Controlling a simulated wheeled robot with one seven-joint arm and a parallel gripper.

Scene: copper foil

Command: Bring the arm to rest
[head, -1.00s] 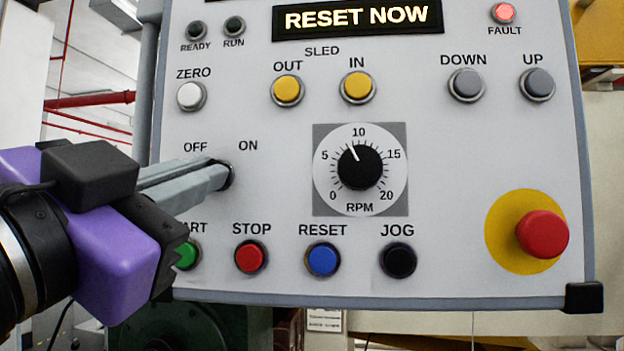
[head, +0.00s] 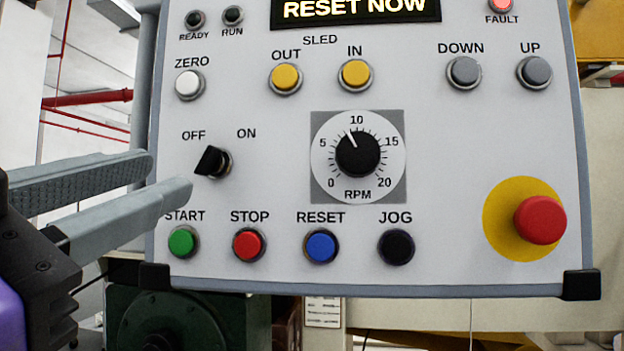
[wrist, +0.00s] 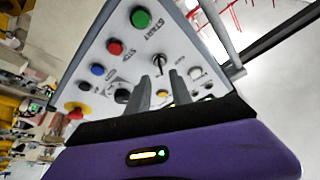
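My gripper (head: 172,178) is at the left of the control panel (head: 450,200) in the head view, its two grey fingers apart with nothing between them. The fingers lie left of the black selector switch (head: 213,162), clear of it. The switch sits below the OFF and ON labels, its handle showing toward the OFF side. In the wrist view, the open fingers (wrist: 162,88) point up at the panel, and the switch (wrist: 159,62) shows beyond the gap between them.
The display (head: 355,10) reads RESET NOW, and the fault lamp (head: 501,4) glows red. Start (head: 182,242), stop (head: 249,245), reset (head: 321,247) and jog (head: 396,247) buttons line the bottom. A red emergency button (head: 540,220) is at right. Open space lies left of the panel.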

